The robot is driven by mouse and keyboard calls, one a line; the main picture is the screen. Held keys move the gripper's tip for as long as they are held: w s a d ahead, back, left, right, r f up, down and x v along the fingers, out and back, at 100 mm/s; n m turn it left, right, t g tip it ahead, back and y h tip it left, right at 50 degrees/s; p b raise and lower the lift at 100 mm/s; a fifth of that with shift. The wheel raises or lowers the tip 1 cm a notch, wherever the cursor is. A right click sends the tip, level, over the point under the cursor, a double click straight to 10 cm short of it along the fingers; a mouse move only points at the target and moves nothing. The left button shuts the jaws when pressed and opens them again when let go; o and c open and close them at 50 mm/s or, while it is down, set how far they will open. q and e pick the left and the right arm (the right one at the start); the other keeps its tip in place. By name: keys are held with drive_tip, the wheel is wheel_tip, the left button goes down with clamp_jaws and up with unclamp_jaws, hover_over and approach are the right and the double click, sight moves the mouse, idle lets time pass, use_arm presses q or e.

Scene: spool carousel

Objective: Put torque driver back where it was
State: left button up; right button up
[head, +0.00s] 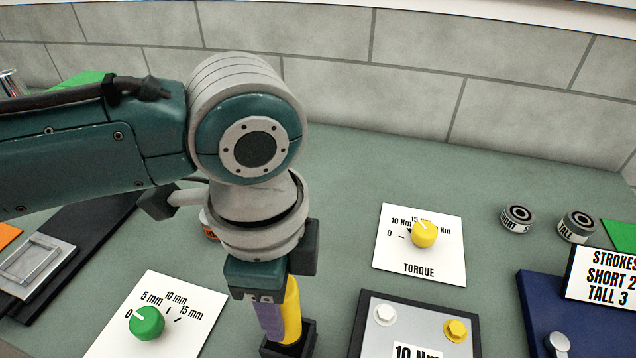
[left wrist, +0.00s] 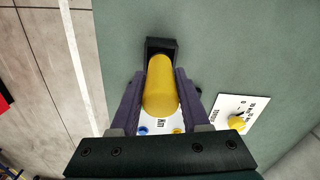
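The torque driver is a yellow cylinder (head: 292,312) standing upright at a black square holder (head: 300,348) at the bottom of the head view. Its lower end is hidden in or behind the holder. In the left wrist view the yellow driver (left wrist: 161,88) lies between my two purple fingers, with the black holder (left wrist: 161,46) beyond it. My left gripper (head: 272,318) points down, and its fingers (left wrist: 161,85) appear shut on the driver from both sides. My right gripper is in neither view.
A torque dial card (head: 419,262) with a yellow knob lies right of the holder. A grey plate with bolts (head: 425,325) is close on the right. A green-knob card (head: 150,325) lies left. SHORT (head: 516,219) and TALL (head: 576,226) spools stand at right.

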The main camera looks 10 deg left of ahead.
use_arm(q)
drive_tip(key=o, duration=0.4)
drive_tip(key=shift+r, duration=0.15)
wheel_tip(320, 180, up, 12)
drive_tip(key=shift+r+p, duration=0.1)
drive_tip(key=shift+p, duration=0.45)
drive_tip(key=s+d+f+n+h, duration=0.2)
drive_tip(key=s+d+f+h, duration=0.1)
drive_tip(key=s+d, duration=0.1)
drive_tip(key=s+a+f+n+t+y, duration=0.1)
drive_tip(key=s+a+n, duration=0.1)
drive_tip(key=a+n, duration=0.2)
drive_tip(key=s+a+f+n+t+y, duration=0.1)
drive_tip(key=s+a+n, duration=0.2)
drive_tip(key=a+n, duration=0.1)
drive_tip(key=s+a+f+n+t, duration=0.1)
drive_tip(key=s+a+n, duration=0.2)
drive_tip(key=a+n, duration=0.1)
drive_tip(key=shift+s+a+f+t+y, duration=0.15)
drive_tip(key=shift+a+t+y, duration=0.15)
drive_tip(key=shift+a+y, duration=0.15)
